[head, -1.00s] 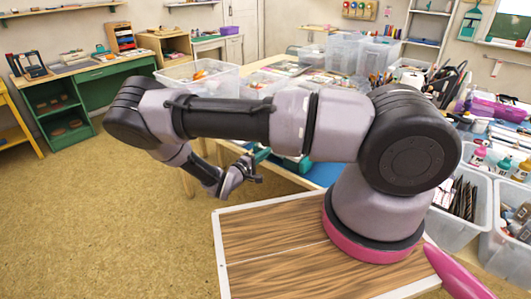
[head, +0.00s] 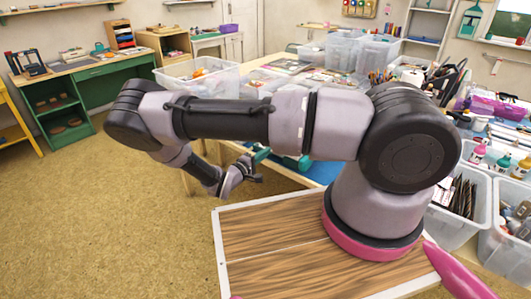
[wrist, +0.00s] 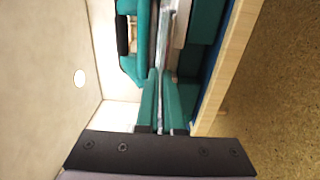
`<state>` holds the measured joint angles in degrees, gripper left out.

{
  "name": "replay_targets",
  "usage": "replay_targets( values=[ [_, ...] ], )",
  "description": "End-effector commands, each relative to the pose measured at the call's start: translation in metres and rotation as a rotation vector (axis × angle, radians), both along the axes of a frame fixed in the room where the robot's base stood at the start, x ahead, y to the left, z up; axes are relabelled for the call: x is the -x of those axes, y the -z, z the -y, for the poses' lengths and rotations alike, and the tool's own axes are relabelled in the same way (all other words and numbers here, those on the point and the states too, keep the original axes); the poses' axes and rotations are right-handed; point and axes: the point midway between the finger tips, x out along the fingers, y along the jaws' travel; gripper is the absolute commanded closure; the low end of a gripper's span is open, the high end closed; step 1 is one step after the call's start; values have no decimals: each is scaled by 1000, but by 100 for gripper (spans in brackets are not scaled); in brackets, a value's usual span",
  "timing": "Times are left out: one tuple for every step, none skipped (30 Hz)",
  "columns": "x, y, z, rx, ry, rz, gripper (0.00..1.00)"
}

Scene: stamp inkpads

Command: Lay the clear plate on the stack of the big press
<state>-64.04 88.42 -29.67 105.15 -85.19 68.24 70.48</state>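My gripper (wrist: 161,85) is in the wrist view, its two teal fingers close together. They appear shut on a thin clear strip, which looks like the clear plate (wrist: 168,35) seen edge-on; it runs away beyond the fingertips. A teal frame with a black grip, seemingly part of the big press (wrist: 133,66), is just left of the plate. More teal parts lie to the right. In the head view my gripper (head: 246,174) is low by the table edge, beside teal parts of the press (head: 263,155). The stack cannot be made out.
A wooden table edge (wrist: 222,75) runs close to the right of my gripper, with open floor (wrist: 275,100) beyond. In the head view, a clear bin (head: 196,76) and other clear boxes (head: 347,53) stand on the table behind my arm. The floor at left is clear.

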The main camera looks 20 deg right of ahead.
Motion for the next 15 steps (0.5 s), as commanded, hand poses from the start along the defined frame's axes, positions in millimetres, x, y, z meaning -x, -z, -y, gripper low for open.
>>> replay_targets(
  values=[
    [0, 0, 0, 0, 0, 0, 100],
    [0, 0, 0, 0, 0, 0, 100],
    [0, 0, 0, 0, 0, 0, 100],
    [0, 0, 0, 0, 0, 0, 100],
    [0, 0, 0, 0, 0, 0, 100],
    [0, 0, 0, 0, 0, 0, 92],
    [0, 0, 0, 0, 0, 0, 80],
    [0, 0, 0, 0, 0, 0, 69],
    [0, 0, 0, 0, 0, 0, 61],
    [0, 0, 0, 0, 0, 0, 61],
    [0, 0, 0, 0, 0, 0, 61],
    [0, 0, 0, 0, 0, 0, 61],
    [0, 0, 0, 0, 0, 0, 61],
    [0, 0, 0, 0, 0, 0, 61],
    [0, 0, 0, 0, 0, 0, 61]
  ],
)
